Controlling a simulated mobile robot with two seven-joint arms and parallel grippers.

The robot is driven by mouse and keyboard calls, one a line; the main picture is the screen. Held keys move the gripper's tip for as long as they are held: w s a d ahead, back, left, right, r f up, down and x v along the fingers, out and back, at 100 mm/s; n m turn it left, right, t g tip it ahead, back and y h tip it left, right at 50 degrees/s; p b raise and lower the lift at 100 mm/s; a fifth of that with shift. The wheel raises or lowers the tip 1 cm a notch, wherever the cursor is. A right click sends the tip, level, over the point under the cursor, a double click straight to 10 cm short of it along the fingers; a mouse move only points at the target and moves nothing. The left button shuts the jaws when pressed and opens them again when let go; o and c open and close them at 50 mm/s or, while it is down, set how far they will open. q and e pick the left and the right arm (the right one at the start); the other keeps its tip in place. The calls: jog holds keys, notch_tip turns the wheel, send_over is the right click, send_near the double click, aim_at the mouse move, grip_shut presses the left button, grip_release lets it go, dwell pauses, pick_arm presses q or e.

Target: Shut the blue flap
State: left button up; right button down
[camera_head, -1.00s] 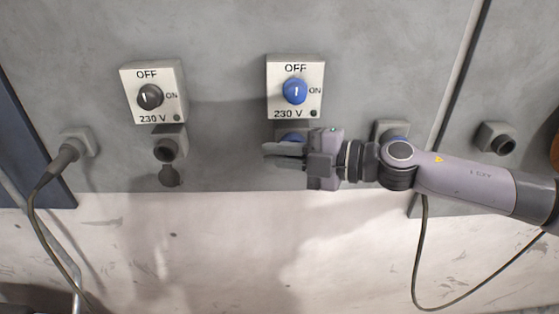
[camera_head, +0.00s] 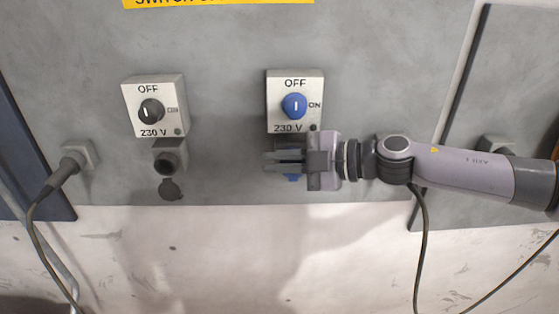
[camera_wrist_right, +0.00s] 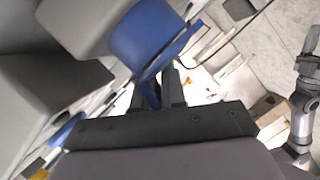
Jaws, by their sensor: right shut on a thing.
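The blue flap (camera_wrist_right: 180,48) belongs to a blue round socket (camera_wrist_right: 143,33) on the wall panel. In the right wrist view, it stands out from the socket's rim as a thin blue plate and runs down between my fingers. My right gripper (camera_head: 267,161) is shut on it; the fingers also show in the right wrist view (camera_wrist_right: 156,92). In the head view the gripper comes in from the right, just below the box with the blue knob (camera_head: 294,105). It hides most of the socket there, and only a little blue shows below the fingers.
A box with a dark knob (camera_head: 151,110) is at the left, above a grey socket (camera_head: 169,160) with its dark flap hanging down. A cabled plug (camera_head: 66,170) sits further left. A grey socket (camera_head: 496,145) is behind my right arm. Free wall lies left of my gripper.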

jog(key=c, duration=1.3)
grip_release()
jog(key=shift+o, duration=0.2)
